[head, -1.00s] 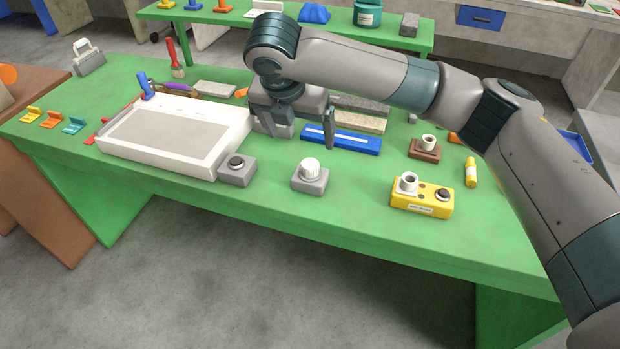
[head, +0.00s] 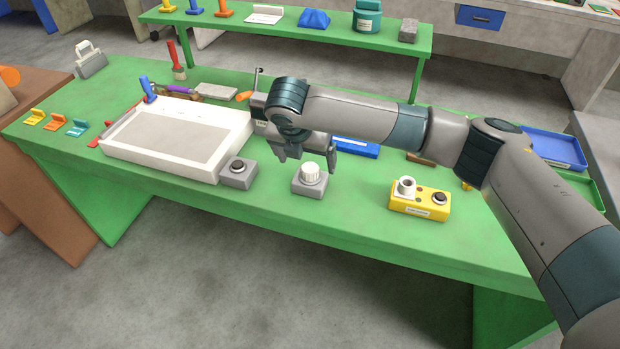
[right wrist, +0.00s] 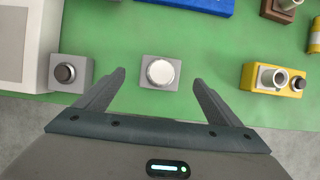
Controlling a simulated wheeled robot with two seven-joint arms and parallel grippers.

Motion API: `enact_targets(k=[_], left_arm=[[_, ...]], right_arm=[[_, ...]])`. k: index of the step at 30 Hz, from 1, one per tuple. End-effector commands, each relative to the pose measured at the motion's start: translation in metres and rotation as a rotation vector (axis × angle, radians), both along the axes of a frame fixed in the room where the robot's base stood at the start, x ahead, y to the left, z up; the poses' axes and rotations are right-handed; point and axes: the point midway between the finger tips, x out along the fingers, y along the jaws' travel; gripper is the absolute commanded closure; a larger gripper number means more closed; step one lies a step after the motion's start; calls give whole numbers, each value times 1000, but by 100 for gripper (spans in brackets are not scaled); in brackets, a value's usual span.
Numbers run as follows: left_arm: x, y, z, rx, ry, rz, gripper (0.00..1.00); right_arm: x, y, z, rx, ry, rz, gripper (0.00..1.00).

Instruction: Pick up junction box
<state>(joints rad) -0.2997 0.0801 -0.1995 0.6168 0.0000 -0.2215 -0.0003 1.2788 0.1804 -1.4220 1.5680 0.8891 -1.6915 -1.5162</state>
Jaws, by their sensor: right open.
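A small grey box with a white ribbed knob (head: 310,180) sits on the green table near its front edge. It also shows in the right wrist view (right wrist: 160,72), between the fingertips in that picture. My right gripper (head: 307,158) is open and empty, pointing down just above and behind this box. A grey box with a black button (head: 238,174) stands to its left, and a yellow box with a white socket and a black button (head: 420,201) to its right. No readable label shows which one is the junction box. My left gripper is out of view.
A white tray-like board (head: 165,143) lies at the left, beside the black-button box. A blue bar (head: 357,148) lies behind, partly hidden by my arm. The green table (head: 345,225) is clear around the knob box and along the front edge.

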Motion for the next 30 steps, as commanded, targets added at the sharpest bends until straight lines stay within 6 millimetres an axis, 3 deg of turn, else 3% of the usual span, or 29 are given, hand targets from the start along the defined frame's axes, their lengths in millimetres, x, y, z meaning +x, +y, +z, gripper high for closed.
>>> enact_targets(k=[6,20,30], left_arm=[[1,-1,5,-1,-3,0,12],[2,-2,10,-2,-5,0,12],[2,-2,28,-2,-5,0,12]], right_arm=[[6,-2,-16,0,0,0,12],[8,-3,-21,0,1,-1,12],[19,-8,-58,-1,0,0,12]])
